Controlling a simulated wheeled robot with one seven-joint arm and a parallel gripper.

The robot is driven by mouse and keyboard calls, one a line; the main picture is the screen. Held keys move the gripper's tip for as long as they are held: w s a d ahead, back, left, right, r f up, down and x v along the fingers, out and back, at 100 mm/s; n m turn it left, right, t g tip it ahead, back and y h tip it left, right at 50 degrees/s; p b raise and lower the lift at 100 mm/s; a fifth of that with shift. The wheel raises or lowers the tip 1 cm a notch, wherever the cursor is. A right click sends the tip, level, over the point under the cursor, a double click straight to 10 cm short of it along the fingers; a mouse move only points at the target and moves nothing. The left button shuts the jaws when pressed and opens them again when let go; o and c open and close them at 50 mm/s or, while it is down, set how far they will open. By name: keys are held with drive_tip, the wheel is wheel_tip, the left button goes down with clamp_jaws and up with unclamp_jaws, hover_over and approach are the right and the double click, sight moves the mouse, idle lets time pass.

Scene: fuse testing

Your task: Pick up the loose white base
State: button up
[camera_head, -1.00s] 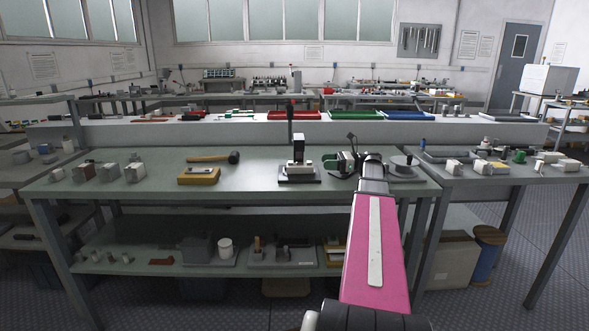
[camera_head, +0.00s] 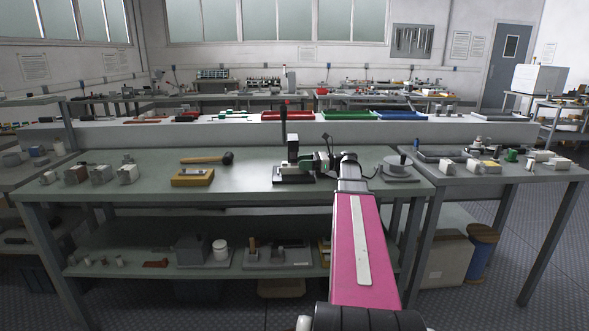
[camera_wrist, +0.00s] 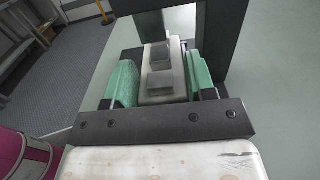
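The loose white base (camera_wrist: 163,90) shows in the wrist view, with grey blocks on its top. It lies between the two green finger pads of my gripper (camera_wrist: 162,82). The pads stand close along both its sides; whether they press on it I cannot tell. In the head view my gripper (camera_head: 318,162) reaches in from the right at the black fixture (camera_head: 294,178) on the green-topped bench. There the gripper hides part of the fixture and most of the white base. The fixture's dark upright frame also shows in the wrist view (camera_wrist: 216,40), just beyond the base.
A yellow block with a pale top piece (camera_head: 192,177) and a mallet (camera_head: 207,159) lie left of the fixture. Several grey-white blocks (camera_head: 100,173) stand farther left. A round grey stand (camera_head: 398,168) is to the right. The bench front (camera_head: 235,190) is clear.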

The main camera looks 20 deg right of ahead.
drive_tip(key=shift+s+a+r, duration=0.1)
drive_tip(key=shift+s+a, duration=0.25)
drive_tip(key=shift+s, duration=0.75)
drive_tip(key=shift+s+a, duration=0.3)
drive_tip(key=shift+s, duration=0.85)
drive_tip(key=shift+s+a+r, duration=0.1)
drive_tip(key=shift+s+a, duration=0.25)
drive_tip(key=shift+s, duration=0.75)
idle(0.5)
drive_tip(key=shift+r, duration=2.95)
